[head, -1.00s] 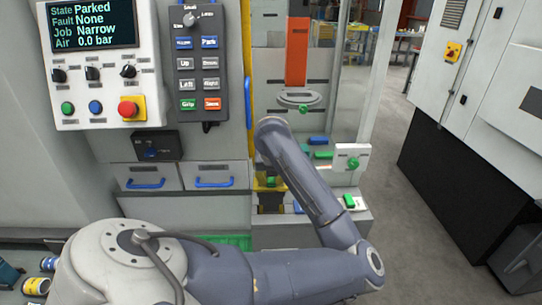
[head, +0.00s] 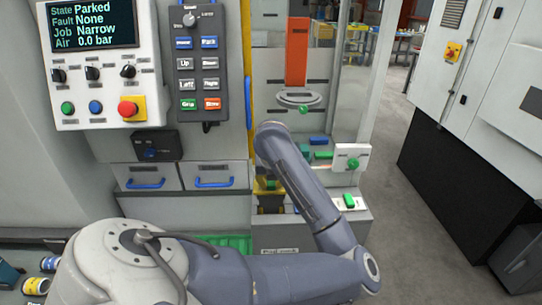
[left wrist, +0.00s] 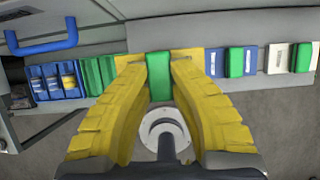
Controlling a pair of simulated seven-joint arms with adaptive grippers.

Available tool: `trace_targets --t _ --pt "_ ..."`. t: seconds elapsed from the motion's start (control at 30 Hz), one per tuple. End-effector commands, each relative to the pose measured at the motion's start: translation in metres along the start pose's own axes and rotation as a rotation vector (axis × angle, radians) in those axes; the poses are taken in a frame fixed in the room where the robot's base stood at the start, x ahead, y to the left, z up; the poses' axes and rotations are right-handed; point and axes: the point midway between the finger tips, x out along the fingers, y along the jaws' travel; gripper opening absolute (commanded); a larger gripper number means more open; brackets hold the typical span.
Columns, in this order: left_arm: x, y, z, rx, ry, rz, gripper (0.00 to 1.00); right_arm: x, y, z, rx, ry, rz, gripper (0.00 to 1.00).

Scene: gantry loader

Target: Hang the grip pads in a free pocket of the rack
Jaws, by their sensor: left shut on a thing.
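My left gripper (left wrist: 160,65) has ridged yellow fingers, and their tips are closed on a green block (left wrist: 159,78). I take this block as the handle of the grip pads; a yellow piece lies behind it at the ledge. In the head view the green block (head: 270,185) shows low behind my arm, with yellow beside it; the fingers are mostly hidden there. A grey ledge (left wrist: 268,58), apparently the rack, carries a blue piece with a green block (left wrist: 235,62) and a white piece with a green block (left wrist: 303,57), both right of my gripper. My right gripper is not in view.
A blue tray (left wrist: 52,80) with small items lies left of my gripper. Drawers with blue handles (head: 213,182) and a control panel (head: 95,65) stand left. A white plate with a green knob (head: 351,158) stands at the right. Open floor lies beyond it.

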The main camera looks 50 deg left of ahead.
Motion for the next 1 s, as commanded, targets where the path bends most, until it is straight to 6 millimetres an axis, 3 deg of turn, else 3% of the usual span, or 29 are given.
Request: trace_targets --t 1.0 --pt "0.032 0.0 -0.014 0.001 -0.001 0.002 0.0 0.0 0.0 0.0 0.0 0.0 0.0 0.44"
